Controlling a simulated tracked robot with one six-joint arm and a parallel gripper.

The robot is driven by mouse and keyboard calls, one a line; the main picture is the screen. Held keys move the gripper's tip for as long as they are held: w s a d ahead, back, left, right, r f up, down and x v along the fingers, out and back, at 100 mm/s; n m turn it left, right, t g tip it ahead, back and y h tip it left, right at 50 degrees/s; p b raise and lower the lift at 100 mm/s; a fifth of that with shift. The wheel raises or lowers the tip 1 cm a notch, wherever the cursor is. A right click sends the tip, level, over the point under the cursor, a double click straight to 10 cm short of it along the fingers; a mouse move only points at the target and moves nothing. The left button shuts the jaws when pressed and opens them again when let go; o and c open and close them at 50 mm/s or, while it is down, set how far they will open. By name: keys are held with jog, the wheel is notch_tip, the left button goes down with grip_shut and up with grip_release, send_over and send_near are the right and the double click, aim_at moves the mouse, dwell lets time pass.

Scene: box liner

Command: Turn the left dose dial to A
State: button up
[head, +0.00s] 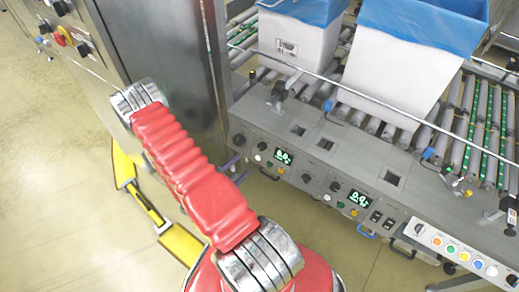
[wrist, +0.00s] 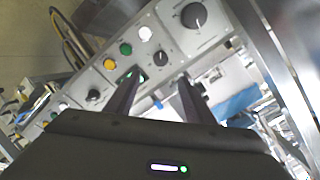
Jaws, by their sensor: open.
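In the head view a grey control panel along the conveyor has two dial sections. A black dial (head: 239,140) sits on the left one, beside a lit green display (head: 283,157). Another black dial (head: 335,186) sits by the second lit display (head: 359,199). In the wrist view, my gripper (wrist: 160,76) is open and empty, its two dark fingers pointing at a panel. Beyond the fingertips are a large black dial (wrist: 193,15) with a scale, a smaller black knob (wrist: 161,58) and another knob (wrist: 94,96). I cannot tell which is the left dose dial. The dial letters are unreadable.
Green (wrist: 126,48), white (wrist: 145,33) and yellow (wrist: 109,64) buttons crowd the panel. White boxes with blue liners (head: 298,42) stand on the rollers behind a metal rail. A steel cabinet (head: 160,50) stands to the left.

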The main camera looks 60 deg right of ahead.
aim_at(261, 148)
jog(key=x, duration=1.3)
jog(key=shift+s+d, duration=0.1)
jog(key=shift+d, duration=0.25)
jog(key=shift+c, duration=0.7)
jog(key=c, duration=0.9)
jog(key=shift+s+d, duration=0.1)
jog(key=shift+d, duration=0.15)
jog(key=shift+a, duration=0.3)
